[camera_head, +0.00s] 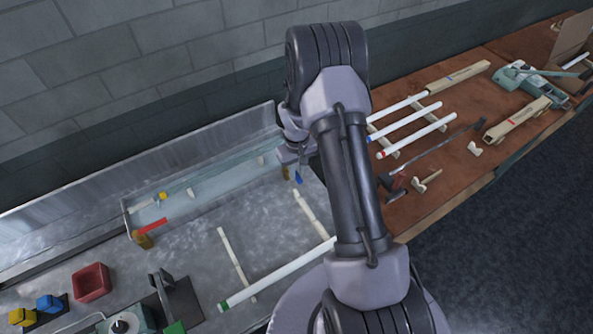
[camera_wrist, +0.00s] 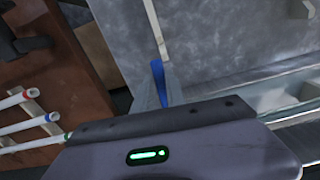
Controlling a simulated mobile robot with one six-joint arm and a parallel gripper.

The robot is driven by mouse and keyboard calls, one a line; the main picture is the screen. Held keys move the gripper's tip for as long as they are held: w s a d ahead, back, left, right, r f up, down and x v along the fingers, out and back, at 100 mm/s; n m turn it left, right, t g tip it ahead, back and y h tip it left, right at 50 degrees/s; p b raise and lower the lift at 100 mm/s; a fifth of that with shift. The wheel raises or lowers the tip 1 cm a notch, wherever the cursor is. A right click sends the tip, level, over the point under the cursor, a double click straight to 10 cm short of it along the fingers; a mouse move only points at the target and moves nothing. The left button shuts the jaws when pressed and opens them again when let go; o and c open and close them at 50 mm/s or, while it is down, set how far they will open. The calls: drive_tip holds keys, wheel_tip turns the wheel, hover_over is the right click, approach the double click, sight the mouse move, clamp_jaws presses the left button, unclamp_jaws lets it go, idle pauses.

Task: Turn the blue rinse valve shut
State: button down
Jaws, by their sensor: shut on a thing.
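The blue rinse valve handle (camera_head: 298,177) shows just below my gripper (camera_head: 289,158) in the head view, beside a brass-coloured body (camera_head: 285,173) at the right end of the metal sink area. In the wrist view the blue handle (camera_wrist: 158,80) stands narrow and upright between the grey fingers of my gripper (camera_wrist: 159,92). The fingers are shut on it from both sides. My arm and the fingers hide part of the valve, and its body cannot be made out in the wrist view.
A red valve handle (camera_head: 152,226) is on the left of the metal surface (camera_head: 190,265). A red bin (camera_head: 92,281) stands at lower left. A long green-ended tube (camera_head: 275,275) lies in front. The wooden bench (camera_head: 440,195) at right holds capped tubes (camera_head: 415,135) and tools.

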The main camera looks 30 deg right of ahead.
idle(0.8)
drive_tip(key=w+a+m+b, duration=0.6)
drive_tip(key=m+b, duration=0.5)
drive_tip(key=m, duration=0.5)
drive_tip(key=shift+w+m, duration=0.15)
drive_tip(key=shift+m, duration=0.25)
drive_tip(key=shift+a, duration=0.1)
idle(0.4)
drive_tip(key=c, duration=1.4)
unclamp_jaws()
drive_tip(key=shift+o, duration=0.2)
